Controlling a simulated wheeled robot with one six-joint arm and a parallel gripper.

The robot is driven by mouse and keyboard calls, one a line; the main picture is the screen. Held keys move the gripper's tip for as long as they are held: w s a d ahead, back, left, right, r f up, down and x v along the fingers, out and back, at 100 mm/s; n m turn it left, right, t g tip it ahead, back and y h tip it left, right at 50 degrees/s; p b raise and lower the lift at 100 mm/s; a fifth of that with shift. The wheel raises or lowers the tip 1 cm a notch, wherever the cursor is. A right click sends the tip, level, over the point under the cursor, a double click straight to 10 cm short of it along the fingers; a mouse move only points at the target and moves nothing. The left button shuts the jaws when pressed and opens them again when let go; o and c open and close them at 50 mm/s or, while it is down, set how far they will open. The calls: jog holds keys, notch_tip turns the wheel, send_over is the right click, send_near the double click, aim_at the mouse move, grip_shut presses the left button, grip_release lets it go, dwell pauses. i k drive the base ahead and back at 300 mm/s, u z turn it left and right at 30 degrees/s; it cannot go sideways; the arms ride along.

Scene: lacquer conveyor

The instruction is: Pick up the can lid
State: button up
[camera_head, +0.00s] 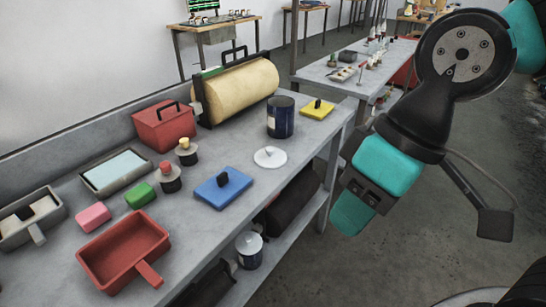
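The can lid (270,158) is a white round disc with a small knob on top. It lies flat on the grey workbench (245,224), close to its right edge. The dark blue can (281,118) stands upright just behind the lid. My gripper (352,214) hangs off the right side of the bench, over the floor, clearly apart from the lid. Its fingertips point down and are seen at an angle, so their opening cannot be made out. I see nothing held in it.
A beige roll (238,90), red box (163,126) and red tray (124,251) take up more bench. A white-lidded can (249,249) stands on the lower shelf.

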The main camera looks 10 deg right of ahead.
aim_at(271, 157)
jog(key=i, duration=0.85)
jog(key=z, duration=0.35)
